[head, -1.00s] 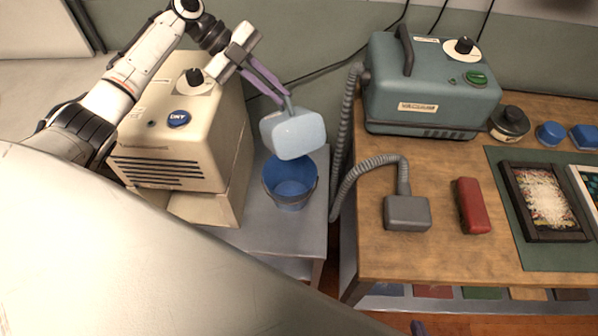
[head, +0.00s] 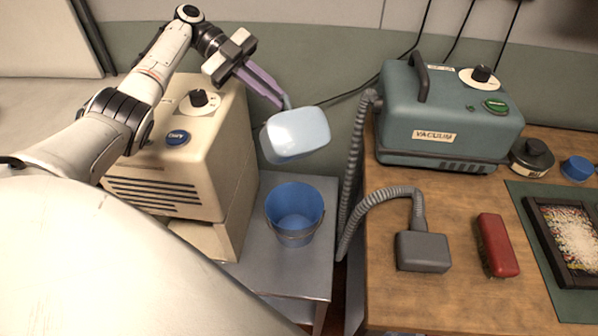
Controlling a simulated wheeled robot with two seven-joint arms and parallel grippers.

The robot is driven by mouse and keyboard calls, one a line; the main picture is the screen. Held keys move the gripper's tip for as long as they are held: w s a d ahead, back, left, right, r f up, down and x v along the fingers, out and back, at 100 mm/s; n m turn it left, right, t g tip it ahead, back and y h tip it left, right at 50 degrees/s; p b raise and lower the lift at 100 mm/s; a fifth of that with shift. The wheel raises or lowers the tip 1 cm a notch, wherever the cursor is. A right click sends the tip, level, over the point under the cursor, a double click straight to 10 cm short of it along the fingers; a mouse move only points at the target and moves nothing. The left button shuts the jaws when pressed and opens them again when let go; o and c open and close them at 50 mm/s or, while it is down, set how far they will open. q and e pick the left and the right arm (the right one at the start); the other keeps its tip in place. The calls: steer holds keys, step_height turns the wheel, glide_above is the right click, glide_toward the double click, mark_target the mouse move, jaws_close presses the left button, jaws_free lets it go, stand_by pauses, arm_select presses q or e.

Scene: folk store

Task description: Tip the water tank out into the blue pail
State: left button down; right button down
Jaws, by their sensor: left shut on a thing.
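The water tank (head: 297,137) is a pale blue, rounded box. My left gripper (head: 284,101), with purple fingers, is shut on it at its upper end and holds it in the air, tilted. The blue pail (head: 294,227) stands upright on a grey metal stand, below the tank and apart from it in the picture. I cannot tell whether there is water in the pail or the tank. My right gripper is not in view.
A cream machine (head: 178,170) with a black knob and blue label stands left of the pail. A teal vacuum (head: 440,125), its hose and grey nozzle (head: 423,252), and a red brush (head: 497,245) are on the wooden bench at right. The grey stand (head: 268,270) has bare room in front.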

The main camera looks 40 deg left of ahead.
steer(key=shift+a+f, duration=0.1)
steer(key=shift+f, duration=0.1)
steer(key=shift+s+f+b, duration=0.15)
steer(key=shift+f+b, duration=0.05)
steer(key=shift+b, duration=0.15)
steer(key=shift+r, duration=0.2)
stand_by(0.5)
